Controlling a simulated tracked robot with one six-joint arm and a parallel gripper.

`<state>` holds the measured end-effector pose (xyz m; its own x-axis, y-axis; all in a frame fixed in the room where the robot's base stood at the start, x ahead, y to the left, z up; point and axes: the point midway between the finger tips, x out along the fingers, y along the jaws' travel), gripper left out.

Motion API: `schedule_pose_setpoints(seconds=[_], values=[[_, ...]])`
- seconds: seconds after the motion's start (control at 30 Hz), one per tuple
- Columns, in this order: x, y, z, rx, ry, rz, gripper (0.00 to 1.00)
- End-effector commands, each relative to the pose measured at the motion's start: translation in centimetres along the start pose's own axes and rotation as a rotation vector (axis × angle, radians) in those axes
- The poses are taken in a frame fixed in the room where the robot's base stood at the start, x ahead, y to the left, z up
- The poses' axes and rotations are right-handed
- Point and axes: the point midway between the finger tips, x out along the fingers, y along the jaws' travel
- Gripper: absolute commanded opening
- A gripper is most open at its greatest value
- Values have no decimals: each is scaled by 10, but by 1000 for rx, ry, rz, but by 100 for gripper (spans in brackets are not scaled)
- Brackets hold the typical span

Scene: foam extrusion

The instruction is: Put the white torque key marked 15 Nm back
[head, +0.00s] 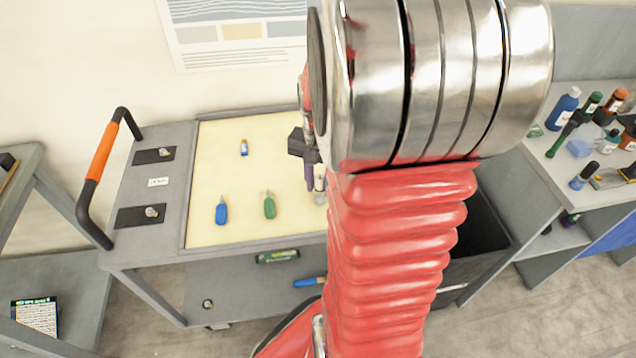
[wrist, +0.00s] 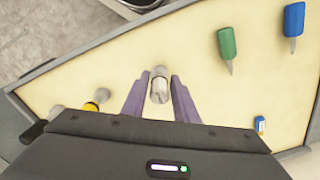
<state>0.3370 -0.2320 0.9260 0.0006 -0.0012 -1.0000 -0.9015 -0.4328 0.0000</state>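A white-grey key-like object (wrist: 159,88) stands between my gripper's fingers in the wrist view; a pale part of it (head: 319,184) shows beside the fingers in the head view. No 15 Nm marking is readable. My gripper (wrist: 159,77) is open around it, with a gap to each finger. The gripper (head: 312,180) is low over the cream work surface (head: 215,175), partly hidden behind my arm. A green key-like tool (head: 269,206) and a blue one (head: 221,211) lie to the left on that surface.
Dark pads (head: 125,216) with silver pieces lie near the cart's orange handle (head: 101,153). A yellow-and-silver item (wrist: 97,100) lies near my gripper. A shelf with bottles (head: 562,108) is right.

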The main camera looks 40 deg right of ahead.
Motion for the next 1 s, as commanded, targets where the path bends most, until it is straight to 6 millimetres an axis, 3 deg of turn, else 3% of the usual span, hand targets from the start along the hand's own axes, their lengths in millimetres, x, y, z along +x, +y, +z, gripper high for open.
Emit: schedule_pose_setpoints(seconds=[0.17,0.57,1.0], values=[[0,0,0,1,0,0,39],[-7,0,0,1,1,0,39],[-74,0,-1,1,4,-2,39]])
